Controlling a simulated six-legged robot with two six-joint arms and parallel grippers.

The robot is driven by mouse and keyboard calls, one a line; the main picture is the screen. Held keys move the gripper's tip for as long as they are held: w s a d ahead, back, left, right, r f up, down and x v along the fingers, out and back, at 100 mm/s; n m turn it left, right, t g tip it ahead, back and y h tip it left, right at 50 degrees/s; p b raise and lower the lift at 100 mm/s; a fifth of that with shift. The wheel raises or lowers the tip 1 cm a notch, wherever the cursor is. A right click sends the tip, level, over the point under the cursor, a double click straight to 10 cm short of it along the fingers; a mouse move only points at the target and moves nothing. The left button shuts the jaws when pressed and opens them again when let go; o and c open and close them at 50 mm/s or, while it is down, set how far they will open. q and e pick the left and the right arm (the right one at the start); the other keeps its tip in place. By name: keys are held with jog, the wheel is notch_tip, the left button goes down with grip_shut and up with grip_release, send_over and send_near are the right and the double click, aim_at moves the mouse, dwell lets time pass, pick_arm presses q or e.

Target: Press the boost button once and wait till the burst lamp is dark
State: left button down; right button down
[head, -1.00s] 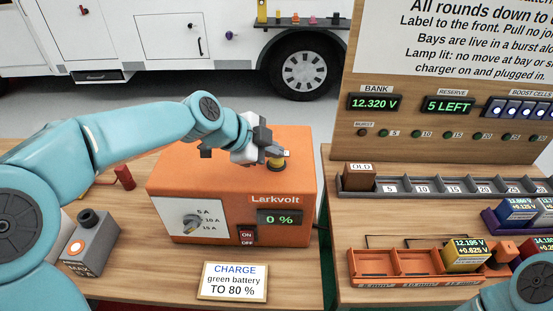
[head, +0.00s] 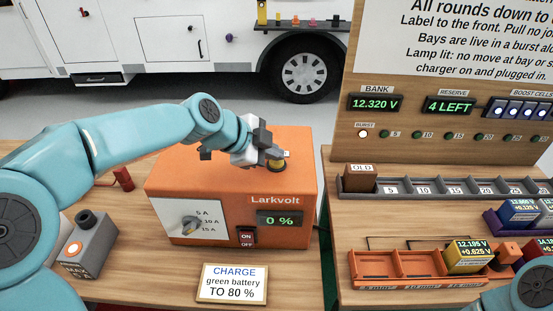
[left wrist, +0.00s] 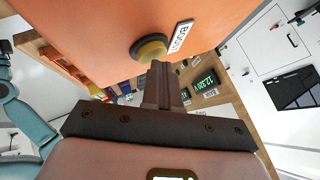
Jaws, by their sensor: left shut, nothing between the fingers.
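The burst lamp (head: 362,133) glows white on the wooden panel. The reserve display (head: 450,105) reads 4 LEFT. My right gripper is out of view.
The bank display (head: 376,102) reads 12.320 V. A grey divided rack (head: 430,186) and an orange tray (head: 400,265) with a yellow battery (head: 466,258) stand at right. A CHARGE card (head: 233,283) stands before the charger, and a grey box (head: 90,247) to its left.

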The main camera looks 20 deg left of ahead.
aim_at(273, 163)
pick_arm(q)
jog(key=shift+r+p, duration=0.35)
jog(key=shift+r, duration=0.5)
jog(key=shift+r+p, duration=1.45)
jog(key=shift+r, duration=1.1)
